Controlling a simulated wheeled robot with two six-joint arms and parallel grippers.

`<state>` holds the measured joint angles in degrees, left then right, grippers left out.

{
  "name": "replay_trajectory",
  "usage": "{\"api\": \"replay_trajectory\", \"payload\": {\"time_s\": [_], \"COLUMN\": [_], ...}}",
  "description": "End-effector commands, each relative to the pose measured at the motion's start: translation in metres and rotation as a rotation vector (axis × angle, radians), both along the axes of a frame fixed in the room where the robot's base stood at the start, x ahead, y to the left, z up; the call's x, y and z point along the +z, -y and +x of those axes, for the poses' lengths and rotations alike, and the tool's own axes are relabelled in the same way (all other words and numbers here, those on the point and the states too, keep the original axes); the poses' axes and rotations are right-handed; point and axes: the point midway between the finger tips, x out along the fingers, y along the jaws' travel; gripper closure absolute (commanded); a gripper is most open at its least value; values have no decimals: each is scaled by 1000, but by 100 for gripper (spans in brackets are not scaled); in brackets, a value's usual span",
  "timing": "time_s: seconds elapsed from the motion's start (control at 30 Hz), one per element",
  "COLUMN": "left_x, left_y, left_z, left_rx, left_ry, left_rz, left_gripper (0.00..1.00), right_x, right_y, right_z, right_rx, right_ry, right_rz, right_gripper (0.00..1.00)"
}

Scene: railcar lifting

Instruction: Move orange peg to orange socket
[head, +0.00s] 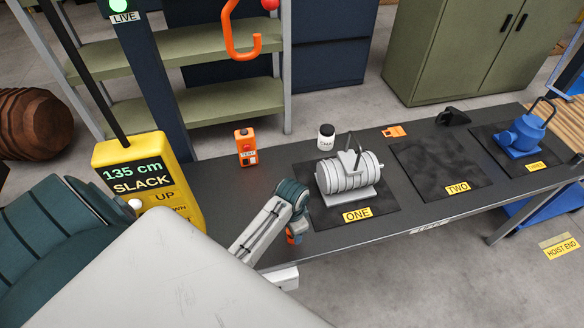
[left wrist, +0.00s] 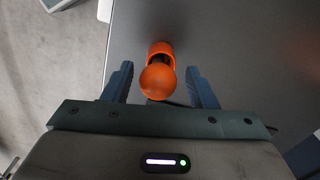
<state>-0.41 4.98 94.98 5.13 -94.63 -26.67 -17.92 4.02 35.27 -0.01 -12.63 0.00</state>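An orange peg with a round ball end (left wrist: 158,82) shows in the left wrist view, with an orange cylindrical part with a dark gap (left wrist: 161,50) just behind it. I cannot tell whether that part is a socket or part of the peg. My left gripper (left wrist: 159,80) is open, one finger on each side of the orange ball, with a gap on both sides. In the head view my left gripper (head: 297,228) is at the table's front edge, with a bit of orange (head: 292,237) showing beside it. My right gripper is not in view.
The dark table (head: 300,250) holds a grey motor (head: 349,176) on mat ONE, an empty mat TWO (head: 435,165) and a blue pump (head: 522,133). An orange TEST box (head: 246,148) and a white bottle (head: 326,137) stand behind. A yellow pendant (head: 150,180) hangs left; an orange hook (head: 240,40) hangs above.

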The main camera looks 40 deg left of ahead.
Motion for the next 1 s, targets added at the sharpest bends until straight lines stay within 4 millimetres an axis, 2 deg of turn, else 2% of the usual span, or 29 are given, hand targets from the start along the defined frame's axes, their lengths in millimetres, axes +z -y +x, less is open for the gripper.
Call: {"api": "replay_trajectory", "payload": {"time_s": [0.13, 0.37, 0.47, 0.77, 0.8, 0.83, 1.0], "left_x": [0, 13, 31, 99, 111, 115, 123], "left_y": [0, 0, -1, 0, 0, 0, 0], "left_z": [0, 1, 2, 1, 0, 0, 0], "left_rx": [0, 0, -1, -1, 0, 0, 0], "left_ry": [0, 4, 6, 6, 0, -1, -1], "left_rz": [0, 0, 1, 1, 1, 0, 0], "left_gripper": [48, 48, 48, 48, 48, 48, 48], "right_x": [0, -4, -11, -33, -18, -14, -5], "right_y": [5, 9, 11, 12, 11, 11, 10], "right_z": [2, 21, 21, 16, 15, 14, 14], "right_rx": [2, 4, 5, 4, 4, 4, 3], "right_ry": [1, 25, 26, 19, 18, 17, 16], "right_rz": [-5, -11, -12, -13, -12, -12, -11], "right_gripper": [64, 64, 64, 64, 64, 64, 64]}}
